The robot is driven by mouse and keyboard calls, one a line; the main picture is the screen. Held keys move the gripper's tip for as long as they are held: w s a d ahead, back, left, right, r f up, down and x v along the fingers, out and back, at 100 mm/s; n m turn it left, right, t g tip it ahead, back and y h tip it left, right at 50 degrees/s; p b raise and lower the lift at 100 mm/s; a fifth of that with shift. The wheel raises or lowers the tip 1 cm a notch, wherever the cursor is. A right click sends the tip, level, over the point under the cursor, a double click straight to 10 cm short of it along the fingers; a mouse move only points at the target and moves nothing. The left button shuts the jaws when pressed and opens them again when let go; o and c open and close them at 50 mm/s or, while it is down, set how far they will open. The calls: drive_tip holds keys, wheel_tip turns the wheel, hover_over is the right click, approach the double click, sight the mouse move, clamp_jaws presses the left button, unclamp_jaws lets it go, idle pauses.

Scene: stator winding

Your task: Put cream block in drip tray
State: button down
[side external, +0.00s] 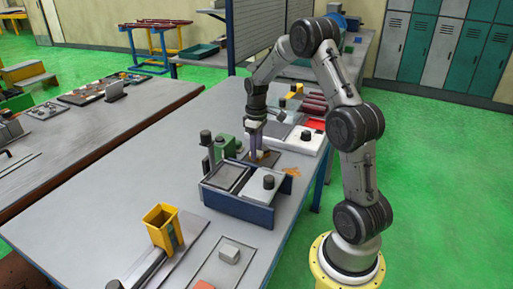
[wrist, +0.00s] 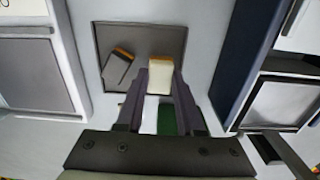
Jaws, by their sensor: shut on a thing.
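The cream block (wrist: 160,72) shows in the wrist view with an orange far end. My gripper (wrist: 161,78) is shut on it, with a finger on each side. My gripper (side external: 253,152) is low over the bench behind the blue-sided unit in the side view, where the block is too small to make out. The block appears over the near part of a dark grey square plate (wrist: 165,34). I cannot tell whether it touches the plate, or whether this plate is the drip tray.
A dark grey block (wrist: 118,68) with an orange end lies on the plate, left of the cream block. The blue-sided unit (side external: 238,207) stands close in front of my gripper, and a green machine (side external: 228,146) close to its left. The bench (side external: 130,195) is clear at front left.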

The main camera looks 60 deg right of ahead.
drive_tip(key=shift+f, duration=0.75)
idle(0.3)
drive_tip(key=shift+c, duration=1.5)
unclamp_jaws()
drive_tip(key=shift+r, duration=0.1)
drive_tip(key=shift+r, duration=3.4)
